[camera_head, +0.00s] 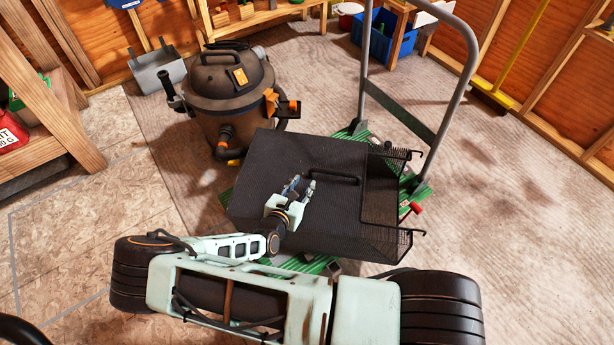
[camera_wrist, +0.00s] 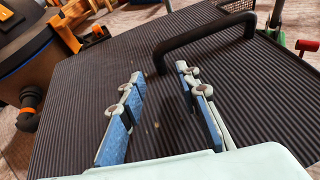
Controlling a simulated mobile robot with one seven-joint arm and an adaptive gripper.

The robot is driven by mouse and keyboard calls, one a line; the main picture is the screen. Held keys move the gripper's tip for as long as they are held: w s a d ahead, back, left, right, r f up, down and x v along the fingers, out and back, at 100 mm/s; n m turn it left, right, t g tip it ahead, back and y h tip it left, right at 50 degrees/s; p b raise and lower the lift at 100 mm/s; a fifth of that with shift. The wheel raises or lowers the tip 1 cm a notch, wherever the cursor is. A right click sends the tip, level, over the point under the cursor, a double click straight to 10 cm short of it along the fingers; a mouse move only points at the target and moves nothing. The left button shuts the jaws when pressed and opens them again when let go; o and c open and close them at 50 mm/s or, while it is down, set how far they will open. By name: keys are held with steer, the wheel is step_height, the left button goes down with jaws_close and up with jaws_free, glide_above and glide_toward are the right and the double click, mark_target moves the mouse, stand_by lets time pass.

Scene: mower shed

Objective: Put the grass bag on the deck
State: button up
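The grass bag (camera_head: 340,205) is a large black box-like bag with a ribbed top, a loop handle and a wire frame at its right end. It lies over the green deck (camera_head: 232,190) of a platform cart and covers most of it; whether it rests fully flat there is hard to tell. My gripper (camera_head: 300,186) is above the bag's top, left of the handle (camera_head: 331,174). In the wrist view its two blue-padded fingers (camera_wrist: 160,72) are apart with nothing between them, and the black handle (camera_wrist: 205,38) lies just beyond the fingertips.
The cart's grey push handle (camera_head: 474,75) rises behind the bag. A dark shop vacuum (camera_head: 225,95) stands close to the bag's left. A grey bin (camera_head: 158,68) and a blue crate (camera_head: 380,38) are at the back. Open floor (camera_head: 520,210) lies to the right.

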steer(key=p+v, duration=0.1)
steer(key=v, duration=0.6)
stand_by(0.4)
